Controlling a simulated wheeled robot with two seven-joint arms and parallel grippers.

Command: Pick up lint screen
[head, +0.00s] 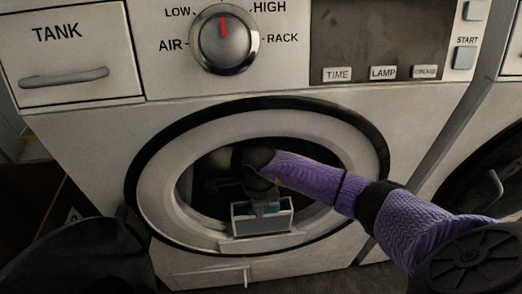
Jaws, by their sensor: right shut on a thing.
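The lint screen (240,226) shows as a grey, box-like frame at the lower rim of the round dryer opening. My right arm reaches in from the right, and its dark gripper (264,208) points down into the top of this frame. The right gripper is shut on the lint screen; its fingertips are partly hidden by the frame's front wall. I cannot tell how far the screen is out of its slot. My left gripper is not in view.
The dryer door ring (158,190) surrounds the opening, and the drum inside is dark. Above are a dial (224,40), a dark display (385,35) and a TANK drawer (62,60). A second machine (490,165) stands at the right.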

